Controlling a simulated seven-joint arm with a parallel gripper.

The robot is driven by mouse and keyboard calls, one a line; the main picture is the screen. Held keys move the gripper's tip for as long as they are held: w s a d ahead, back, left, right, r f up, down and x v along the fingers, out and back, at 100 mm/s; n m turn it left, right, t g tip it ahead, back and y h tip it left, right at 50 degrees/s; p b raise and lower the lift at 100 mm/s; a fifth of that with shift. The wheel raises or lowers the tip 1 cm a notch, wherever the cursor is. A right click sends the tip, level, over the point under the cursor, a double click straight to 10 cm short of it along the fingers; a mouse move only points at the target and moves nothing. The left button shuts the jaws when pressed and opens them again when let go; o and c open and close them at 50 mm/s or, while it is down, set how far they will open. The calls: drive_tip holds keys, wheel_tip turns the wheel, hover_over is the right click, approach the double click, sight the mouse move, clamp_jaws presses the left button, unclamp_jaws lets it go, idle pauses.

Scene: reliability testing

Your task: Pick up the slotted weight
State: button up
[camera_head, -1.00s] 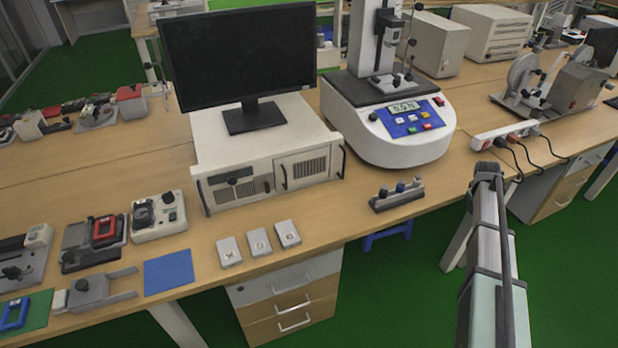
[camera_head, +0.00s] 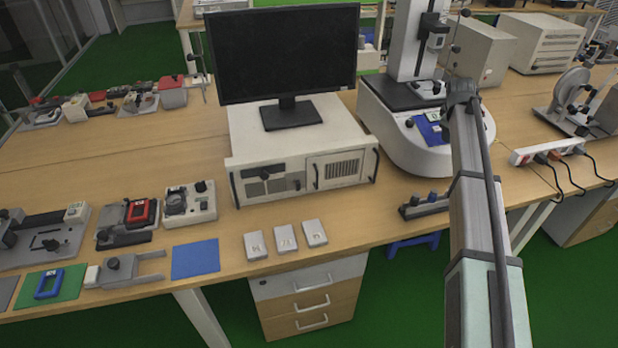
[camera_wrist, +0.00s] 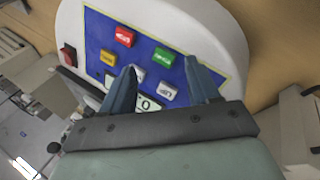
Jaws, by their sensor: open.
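I cannot single out the slotted weight with certainty in either view. A small dark rack (camera_head: 424,206) with little knobbed pieces stands near the table's front edge, left of my arm; the pieces are too small to identify. My gripper is open and empty in the wrist view (camera_wrist: 160,68). Its two dark blue fingers are spread over the blue button panel (camera_wrist: 105,32) of the white testing machine (camera_wrist: 222,30). In the head view my arm reaches up in front of this machine (camera_head: 400,148) and hides part of its panel. I cannot tell whether the fingers touch the panel.
A monitor (camera_head: 283,55) stands on a white computer case (camera_head: 260,145). Three small pale blocks, including a middle one (camera_head: 285,239), lie near a blue mat (camera_head: 196,259). Fixtures fill the left side. A power strip (camera_head: 548,152) with cables lies right of my arm.

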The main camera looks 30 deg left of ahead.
drive_tip(key=s+a+r+n+y, duration=0.15)
drive_tip(key=s+a, duration=0.25)
drive_tip(key=a, duration=0.4)
drive_tip(key=s+a+r+n, duration=0.1)
drive_tip(key=s+a+r, duration=0.15)
drive_tip(key=a, duration=0.45)
drive_tip(key=s+a+r+n, duration=0.15)
drive_tip(key=s+a, duration=0.25)
drive_tip(key=a, duration=0.4)
drive_tip(key=s+a+f+g, duration=0.1)
drive_tip(key=s+a, duration=0.8)
drive_tip(key=a, duration=0.1)
drive_tip(key=s+a+g+y, duration=0.1)
drive_tip(key=s+a, duration=0.8)
drive_tip(key=s+a+f+g+y, duration=0.1)
drive_tip(key=s+a, duration=0.8)
drive_tip(key=a, duration=0.1)
drive_tip(key=shift+a+f+g, duration=0.35)
drive_tip(key=shift+g, duration=0.05)
drive_tip(key=g, duration=0.2)
approach(173, 196)
drive_tip(key=d+r, duration=0.3)
drive_tip(key=r, duration=0.2)
drive_tip(key=shift+y, duration=0.25)
drive_tip(key=x, duration=0.9)
drive_tip(key=s+x, duration=0.1)
drive_tip(key=x, duration=0.3)
drive_tip(key=shift+f, duration=0.25)
drive_tip(key=shift+c, duration=0.3)
